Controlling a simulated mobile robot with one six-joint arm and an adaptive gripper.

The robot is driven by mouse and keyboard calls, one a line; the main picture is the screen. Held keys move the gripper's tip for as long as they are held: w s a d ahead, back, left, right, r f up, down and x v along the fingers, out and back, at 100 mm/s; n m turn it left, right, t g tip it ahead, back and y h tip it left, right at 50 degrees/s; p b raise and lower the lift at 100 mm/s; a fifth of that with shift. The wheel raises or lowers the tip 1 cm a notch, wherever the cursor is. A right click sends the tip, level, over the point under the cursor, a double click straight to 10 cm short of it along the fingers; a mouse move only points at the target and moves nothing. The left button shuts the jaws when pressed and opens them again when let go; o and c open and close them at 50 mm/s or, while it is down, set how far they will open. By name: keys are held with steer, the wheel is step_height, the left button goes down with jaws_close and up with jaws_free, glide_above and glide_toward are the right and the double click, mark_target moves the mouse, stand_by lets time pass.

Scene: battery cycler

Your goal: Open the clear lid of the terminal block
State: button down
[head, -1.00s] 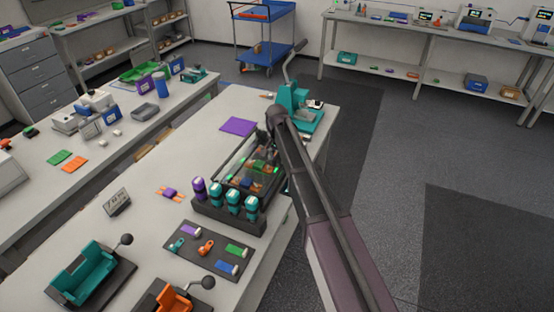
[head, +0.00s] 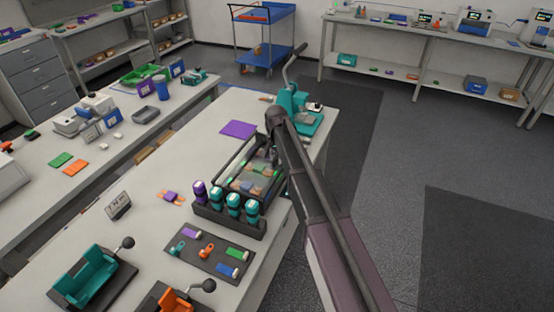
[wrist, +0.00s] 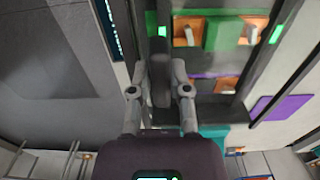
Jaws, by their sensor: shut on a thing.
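The terminal block (head: 229,221) is a dark tray-like unit on the near bench, with purple and teal posts along its front. Its dark-framed clear lid (head: 236,161) lies in front of the coloured parts behind it in the head view, which look pale through it. I cannot tell the lid's exact angle. My gripper (head: 273,155) is at the lid's right side, partly hidden by my arm. In the wrist view my gripper (wrist: 160,88) is shut on an upright dark grey handle, apparently the lid's. Orange, green and purple parts (wrist: 212,35) show right of it.
A teal lever device (head: 292,105) stands behind the block, close to my arm. A purple mat (head: 238,130) lies at the back left. In front are a dark tray of small parts (head: 207,256) and teal and orange lever fixtures.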

steer(key=shift+w+a+r+p, duration=0.1)
steer(key=shift+r+p, duration=0.1)
steer(key=shift+r, duration=0.15)
steer(key=shift+a+r+p, duration=0.1)
steer(key=shift+r+p, duration=0.05)
steer(key=shift+r, duration=0.2)
steer(key=w+a+r+p, duration=0.4)
steer(key=a+r+p, duration=0.8)
steer(key=r, duration=0.1)
steer(key=shift+r+p, duration=0.2)
steer(key=shift+p, duration=0.1)
steer(key=c, duration=0.8)
jaws_free()
steer(key=a, duration=0.2)
steer(key=w+a, duration=0.1)
steer(key=shift+w+a, duration=0.2)
steer(key=shift+a, duration=0.2)
steer(key=shift+c, duration=0.2)
steer(key=shift+s+r, duration=0.1)
steer(key=shift+s, duration=0.05)
steer(key=shift+c, duration=0.3)
steer(key=shift+a, duration=0.4)
